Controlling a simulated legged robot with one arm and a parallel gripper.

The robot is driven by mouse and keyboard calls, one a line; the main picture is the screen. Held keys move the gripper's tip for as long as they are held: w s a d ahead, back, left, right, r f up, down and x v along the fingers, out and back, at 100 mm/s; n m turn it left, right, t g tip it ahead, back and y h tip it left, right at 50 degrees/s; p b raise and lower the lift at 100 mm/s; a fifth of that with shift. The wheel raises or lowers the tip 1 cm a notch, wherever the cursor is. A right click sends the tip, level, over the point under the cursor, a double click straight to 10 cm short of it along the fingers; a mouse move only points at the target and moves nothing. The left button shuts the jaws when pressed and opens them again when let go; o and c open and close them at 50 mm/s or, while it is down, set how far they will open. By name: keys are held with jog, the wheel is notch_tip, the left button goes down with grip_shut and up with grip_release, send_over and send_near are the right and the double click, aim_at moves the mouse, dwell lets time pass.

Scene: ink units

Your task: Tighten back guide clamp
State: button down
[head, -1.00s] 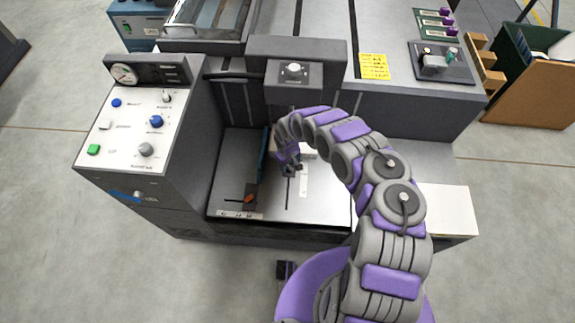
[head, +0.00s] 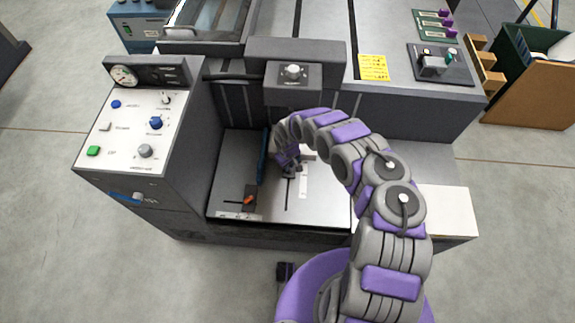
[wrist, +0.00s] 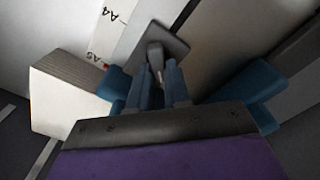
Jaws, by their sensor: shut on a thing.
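The back guide clamp appears in the wrist view as a dark grey lever (wrist: 155,54) with a rounded end, on a flat grey plate (wrist: 172,43). My gripper (wrist: 158,84) has its two blue fingers close together on either side of the lever's lower part, shut on it. In the head view my gripper (head: 290,170) is down at the machine's bed, right of the upright blue guide (head: 263,160). The clamp is mostly hidden there by the gripper. An orange lever (head: 248,200) sits farther left, near the front edge of the bed.
A printed scale with A4 and A5 marks (wrist: 107,30) runs beside the plate. A pale block (wrist: 68,95) stands close at the gripper's left. The control panel (head: 130,127) rises left of the bed, and a dark housing with a knob (head: 292,85) stands behind.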

jog(key=shift+m, duration=0.3)
jog(key=m, duration=0.3)
jog(key=shift+d+m, duration=0.1)
jog(key=shift+m, duration=0.3)
jog(key=m, duration=0.5)
jog(key=shift+d, duration=0.2)
jog(key=m+p, duration=0.1)
jog(key=m, duration=0.3)
jog(key=shift+d, duration=0.15)
jog(key=shift+d+m+p, duration=0.1)
jog(key=shift+m+p, duration=1.15)
jog(key=shift+m, duration=0.95)
jog(key=c, duration=1.1)
grip_release()
